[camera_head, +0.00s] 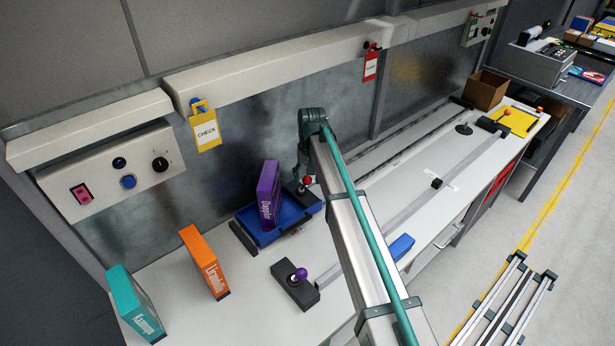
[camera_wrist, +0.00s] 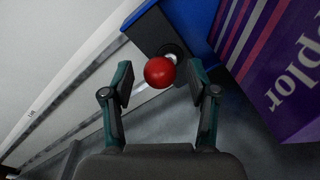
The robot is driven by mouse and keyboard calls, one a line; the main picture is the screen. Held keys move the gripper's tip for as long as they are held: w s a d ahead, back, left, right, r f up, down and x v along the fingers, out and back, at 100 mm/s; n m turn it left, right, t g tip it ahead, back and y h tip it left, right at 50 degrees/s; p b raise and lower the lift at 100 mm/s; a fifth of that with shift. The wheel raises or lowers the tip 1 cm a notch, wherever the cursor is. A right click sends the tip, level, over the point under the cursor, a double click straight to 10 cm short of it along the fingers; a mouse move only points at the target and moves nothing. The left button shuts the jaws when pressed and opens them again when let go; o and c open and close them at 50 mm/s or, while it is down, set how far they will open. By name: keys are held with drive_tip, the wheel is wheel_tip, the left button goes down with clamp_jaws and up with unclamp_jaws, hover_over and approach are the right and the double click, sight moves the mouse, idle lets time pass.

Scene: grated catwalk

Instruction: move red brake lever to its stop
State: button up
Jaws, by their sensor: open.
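The red brake lever's round knob (camera_wrist: 160,72) sits between my gripper's two fingers in the wrist view, with a gap on each side. Its short metal stem leads to a dark base (camera_wrist: 160,32). My gripper (camera_wrist: 160,84) is open around the knob and does not visibly grip it. In the head view the red knob (camera_head: 308,180) shows beside my gripper (camera_head: 303,178), near the blue tray's right end. My arm hides part of the lever and its base there.
A purple box (camera_head: 268,194) stands in the blue tray (camera_head: 262,236), close to my gripper. A purple-knobbed lever (camera_head: 299,275) is in front. Orange (camera_head: 205,262) and teal (camera_head: 134,304) boxes stand left. A wall panel (camera_head: 112,170) is behind.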

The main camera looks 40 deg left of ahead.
clamp_jaws()
